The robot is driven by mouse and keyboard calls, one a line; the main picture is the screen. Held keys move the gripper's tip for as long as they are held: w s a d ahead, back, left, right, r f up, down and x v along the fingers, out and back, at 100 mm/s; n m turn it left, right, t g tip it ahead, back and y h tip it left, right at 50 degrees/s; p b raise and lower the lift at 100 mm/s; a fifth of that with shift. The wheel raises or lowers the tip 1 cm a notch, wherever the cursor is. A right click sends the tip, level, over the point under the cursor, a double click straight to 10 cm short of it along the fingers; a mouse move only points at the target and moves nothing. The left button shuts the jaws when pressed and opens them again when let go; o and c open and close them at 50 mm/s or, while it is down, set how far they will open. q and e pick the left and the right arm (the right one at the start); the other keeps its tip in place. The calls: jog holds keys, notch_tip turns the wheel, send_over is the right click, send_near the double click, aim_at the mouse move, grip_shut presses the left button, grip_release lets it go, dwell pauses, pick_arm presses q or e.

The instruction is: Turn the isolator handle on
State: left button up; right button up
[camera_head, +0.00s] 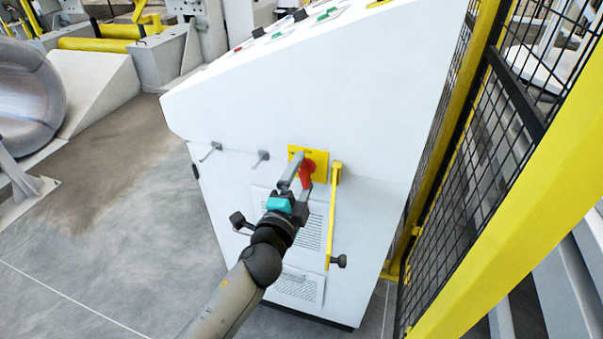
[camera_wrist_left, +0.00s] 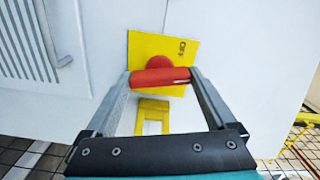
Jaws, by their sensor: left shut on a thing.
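The red isolator handle (camera_head: 307,172) sits on a yellow plate (camera_head: 296,153) on the side of a white cabinet (camera_head: 330,110). The fingers partly hide the handle in the head view. My right gripper is in neither view.
A yellow bar (camera_head: 334,215) stands upright on the cabinet just right of the handle. Small grey latches (camera_head: 261,157) lie to the left. A yellow-framed mesh fence (camera_head: 470,150) closes off the right side. Grey floor (camera_head: 110,230) is open at left.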

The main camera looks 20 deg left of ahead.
pick_arm(q)
jog(key=shift+m, duration=1.3)
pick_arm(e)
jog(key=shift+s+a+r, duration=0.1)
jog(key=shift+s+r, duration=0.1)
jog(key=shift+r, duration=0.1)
pick_arm(q)
jog(key=shift+p, duration=0.3)
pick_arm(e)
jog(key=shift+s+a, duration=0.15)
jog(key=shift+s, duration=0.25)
pick_arm(q)
jog(key=o, duration=1.1)
jog(key=shift+c, duration=0.2)
jog(key=shift+s, duration=0.1)
jog(key=s+b, duration=0.1)
jog(key=s, duration=1.4)
jog(key=shift+a+b, duration=0.25)
jog(key=shift+b, duration=0.05)
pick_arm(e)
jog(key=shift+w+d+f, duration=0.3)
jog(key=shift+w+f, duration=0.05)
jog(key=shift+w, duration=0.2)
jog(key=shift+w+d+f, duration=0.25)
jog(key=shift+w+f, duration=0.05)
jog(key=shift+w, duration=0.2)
